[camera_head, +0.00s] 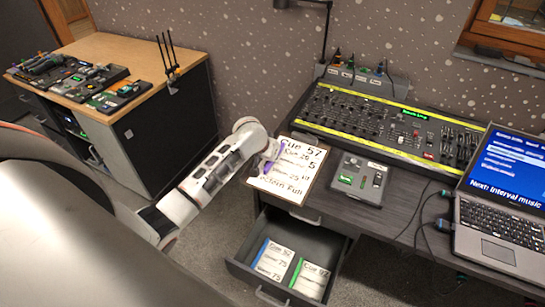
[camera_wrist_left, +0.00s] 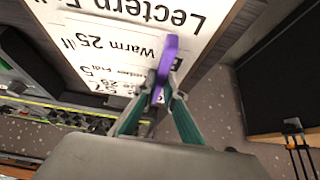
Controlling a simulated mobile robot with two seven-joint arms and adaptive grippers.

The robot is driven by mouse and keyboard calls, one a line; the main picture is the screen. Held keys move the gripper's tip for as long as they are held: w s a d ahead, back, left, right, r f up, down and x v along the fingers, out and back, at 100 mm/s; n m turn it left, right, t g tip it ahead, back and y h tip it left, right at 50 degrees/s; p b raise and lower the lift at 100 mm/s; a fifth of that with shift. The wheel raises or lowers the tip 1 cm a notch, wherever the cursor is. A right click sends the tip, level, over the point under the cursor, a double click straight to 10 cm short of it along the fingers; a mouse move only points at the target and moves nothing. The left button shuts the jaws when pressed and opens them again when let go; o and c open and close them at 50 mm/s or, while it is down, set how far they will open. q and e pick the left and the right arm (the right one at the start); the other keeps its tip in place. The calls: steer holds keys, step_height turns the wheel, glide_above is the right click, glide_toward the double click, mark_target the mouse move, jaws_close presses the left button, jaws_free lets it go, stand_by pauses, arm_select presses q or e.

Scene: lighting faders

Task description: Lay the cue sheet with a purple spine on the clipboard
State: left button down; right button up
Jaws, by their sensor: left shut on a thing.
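The clipboard (camera_head: 312,190) has a brown board and a larger printed white page, and lies at the desk's left front edge. The held sheet overlaps the page; I cannot tell whether it touches it. My right gripper is not in view.
An open drawer (camera_head: 243,268) below holds two white sheets with blue (camera_head: 263,249) and green (camera_head: 296,272) spines. A small grey box (camera_head: 360,178) is right of the clipboard. A fader console (camera_head: 385,125) stands behind, a laptop (camera_head: 500,200) at right.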

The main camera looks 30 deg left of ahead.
arm_select(q)
steer(key=shift+f, duration=0.1)
steer(key=c, duration=2.1)
jaws_free()
steer(key=shift+c, duration=0.2)
steer(key=v, duration=1.2)
